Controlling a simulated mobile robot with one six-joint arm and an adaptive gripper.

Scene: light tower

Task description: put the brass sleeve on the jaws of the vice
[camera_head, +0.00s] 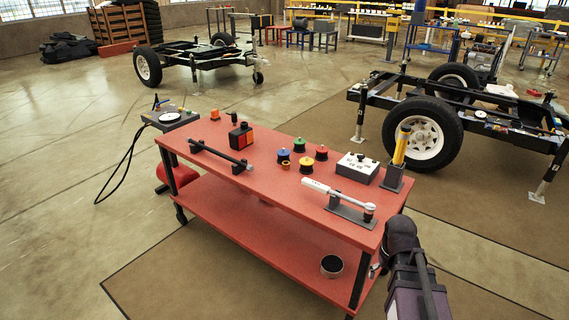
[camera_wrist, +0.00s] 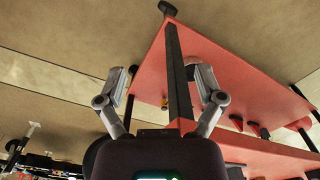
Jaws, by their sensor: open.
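A small brass-coloured ring (camera_head: 286,164), which looks like the brass sleeve, sits on the red table top (camera_head: 262,186) in the head view. It stands just in front of the blue knob and left of the yellow knob. I cannot pick out the vice for certain; a low red and black block (camera_head: 241,136) stands on the table left of the knobs. My gripper (camera_wrist: 165,88) is open in the wrist view, its two fingers spread with nothing held between them. A dark table leg shows beyond the fingers. In the head view my arm is at the lower right, beside the table's right end.
Several coloured knobs (camera_head: 306,166) crowd around the ring. A dark bar (camera_head: 220,155) lies along the left part. A white switch box (camera_head: 357,167), a yellow cylinder (camera_head: 402,144) and a white-handled tool (camera_head: 338,194) stand at the right. The table's front middle is bare.

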